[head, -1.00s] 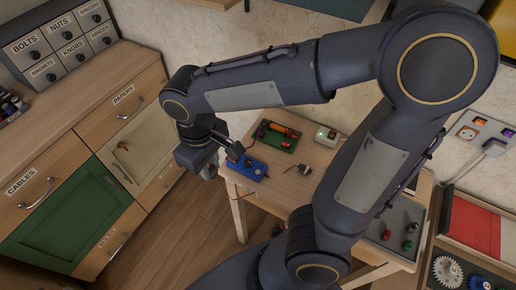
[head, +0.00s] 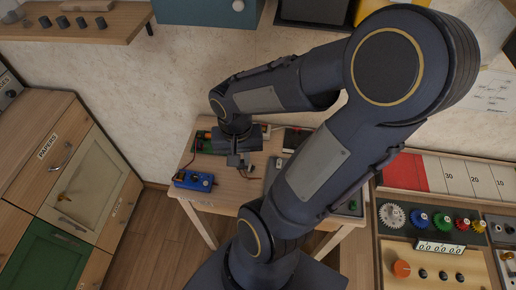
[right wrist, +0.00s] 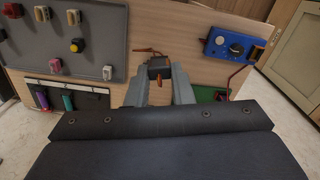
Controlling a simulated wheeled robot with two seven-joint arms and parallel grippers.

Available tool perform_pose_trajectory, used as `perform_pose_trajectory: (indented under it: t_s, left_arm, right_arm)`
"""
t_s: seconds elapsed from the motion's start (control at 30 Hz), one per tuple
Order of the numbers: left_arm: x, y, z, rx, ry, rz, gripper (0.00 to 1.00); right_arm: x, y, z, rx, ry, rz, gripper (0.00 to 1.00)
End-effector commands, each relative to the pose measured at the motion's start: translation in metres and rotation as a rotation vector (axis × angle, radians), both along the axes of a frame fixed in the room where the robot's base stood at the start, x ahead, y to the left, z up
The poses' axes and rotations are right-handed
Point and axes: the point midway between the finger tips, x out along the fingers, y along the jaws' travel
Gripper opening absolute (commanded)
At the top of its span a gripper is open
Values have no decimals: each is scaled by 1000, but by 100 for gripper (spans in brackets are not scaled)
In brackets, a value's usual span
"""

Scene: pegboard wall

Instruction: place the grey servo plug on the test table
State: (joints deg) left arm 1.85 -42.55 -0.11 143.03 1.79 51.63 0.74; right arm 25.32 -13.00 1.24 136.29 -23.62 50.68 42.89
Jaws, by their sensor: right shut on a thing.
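My right gripper (head: 238,160) is over the test table (head: 226,196), behind and right of the blue device in the head view. In the right wrist view the gripper (right wrist: 159,82) is shut on the grey servo plug (right wrist: 160,66), a small dark grey block with orange wire ends showing above and below it. The tabletop (right wrist: 200,75) lies behind the plug in that view; whether the plug touches it I cannot tell. In the head view the plug is small and hard to make out at the fingertips. My left gripper is not in view.
The blue device (head: 193,180) with a knob stands at the table's left edge; it also shows in the right wrist view (right wrist: 232,47). A green board (right wrist: 206,93) is partly hidden. Bare wood lies around the plug.

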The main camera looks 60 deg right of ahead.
Motion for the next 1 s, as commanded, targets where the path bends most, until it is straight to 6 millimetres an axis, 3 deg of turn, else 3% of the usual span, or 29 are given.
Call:
perform_pose_trajectory:
  t_s: [0.13, 0.33, 0.47, 0.73, 1.0]
  left_arm:
    - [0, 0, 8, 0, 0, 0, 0]
    - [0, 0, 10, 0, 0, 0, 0]
    - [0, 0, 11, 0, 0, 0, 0]
    - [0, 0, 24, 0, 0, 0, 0]
    - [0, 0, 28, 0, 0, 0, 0]
  right_arm:
    - [-23, -14, 2, 0, 1, -167, 0]
    - [-33, -24, -1, 2, 2, -255, 0]
    - [-24, -43, -11, 4, 5, -262, 0]
    - [9, -101, -40, 5, 6, -261, 0]
    - [28, -132, -85, 3, 2, -256, 0]
